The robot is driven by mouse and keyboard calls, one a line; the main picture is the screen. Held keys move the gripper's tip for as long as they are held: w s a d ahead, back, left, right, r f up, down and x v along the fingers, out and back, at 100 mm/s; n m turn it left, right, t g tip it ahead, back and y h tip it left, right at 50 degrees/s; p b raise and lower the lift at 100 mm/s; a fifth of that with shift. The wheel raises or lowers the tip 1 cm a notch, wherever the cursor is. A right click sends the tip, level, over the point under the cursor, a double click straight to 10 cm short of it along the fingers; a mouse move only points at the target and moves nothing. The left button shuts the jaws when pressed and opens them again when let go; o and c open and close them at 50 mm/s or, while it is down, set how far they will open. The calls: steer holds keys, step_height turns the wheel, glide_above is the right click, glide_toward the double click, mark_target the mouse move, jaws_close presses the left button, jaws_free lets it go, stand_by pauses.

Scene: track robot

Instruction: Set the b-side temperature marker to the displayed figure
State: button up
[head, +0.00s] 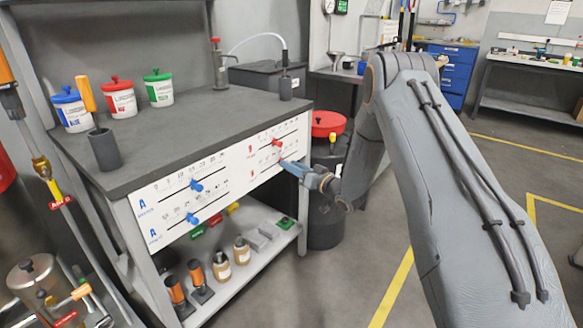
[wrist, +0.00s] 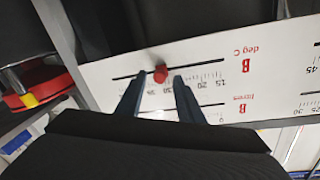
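The white scale panel (head: 225,180) fronts the bench, with a red B section at its right end. In the wrist view, the panel appears upside down, and the red B deg C marker (wrist: 160,73) sits on its slot near the 30–35 end of the scale. My gripper (head: 284,162) is at the B section in the head view and partly covers it. In the wrist view, my gripper (wrist: 160,77) is open, one finger on each side of the red marker, with small gaps visible. A small wall display (head: 342,6) is at the top; its figure is unreadable.
Another red marker (head: 277,143) is on the upper B slot. Blue markers (head: 196,186) sit on the A slots. Tubs, a dark cup and a post stand on the bench top (head: 190,130). A dark drum with a red lid (head: 328,123) stands close right of the panel.

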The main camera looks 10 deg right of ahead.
steer(key=shift+d, duration=0.1)
steer(key=v, duration=0.7)
steer(key=shift+s+d, duration=0.2)
steer(key=shift+s, duration=0.1)
